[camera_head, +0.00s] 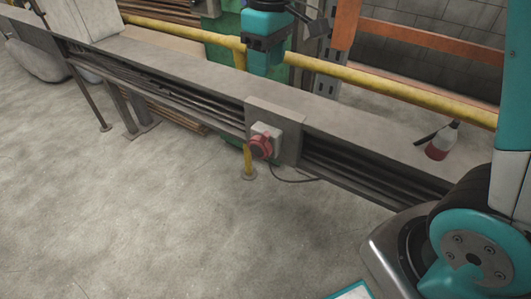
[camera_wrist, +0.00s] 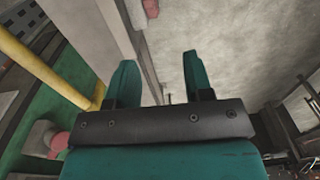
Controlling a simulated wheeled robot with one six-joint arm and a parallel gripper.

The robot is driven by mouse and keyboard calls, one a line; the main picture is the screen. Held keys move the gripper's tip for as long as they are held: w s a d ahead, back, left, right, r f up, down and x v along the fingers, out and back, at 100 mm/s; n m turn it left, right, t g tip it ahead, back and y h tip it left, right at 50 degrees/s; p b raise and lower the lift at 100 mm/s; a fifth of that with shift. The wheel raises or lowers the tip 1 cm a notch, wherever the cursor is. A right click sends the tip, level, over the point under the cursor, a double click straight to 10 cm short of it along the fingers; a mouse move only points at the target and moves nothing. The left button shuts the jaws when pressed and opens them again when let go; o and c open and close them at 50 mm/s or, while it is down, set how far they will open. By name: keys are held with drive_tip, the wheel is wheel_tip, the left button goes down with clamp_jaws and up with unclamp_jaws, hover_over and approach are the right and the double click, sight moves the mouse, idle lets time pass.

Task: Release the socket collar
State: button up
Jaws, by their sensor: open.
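The socket is a grey box (camera_head: 265,129) on the front face of the metal beam, with a round red collar (camera_head: 260,147) facing the floor side. A dark cable runs from below it to the right. In the wrist view a small red and grey part (camera_wrist: 150,8), apparently the socket, shows at the top edge, cut off. My gripper (camera_head: 263,66) hangs over the back of the beam, above and apart from the collar. In the wrist view its two teal fingers (camera_wrist: 158,68) are spread with nothing between them.
The long grey beam (camera_head: 190,82) crosses the view. A yellow rail (camera_head: 400,90) runs behind. The concrete floor (camera_head: 130,210) in front is clear.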

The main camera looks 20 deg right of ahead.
wheel_tip(320, 180, down, 3)
drive_tip(key=w+b, duration=0.1)
drive_tip(key=w, duration=0.2)
drive_tip(key=b, duration=0.4)
approach(266, 133)
wheel_tip(266, 133, down, 9)
drive_tip(key=shift+a+f, duration=0.1)
drive_tip(key=shift+a, duration=0.05)
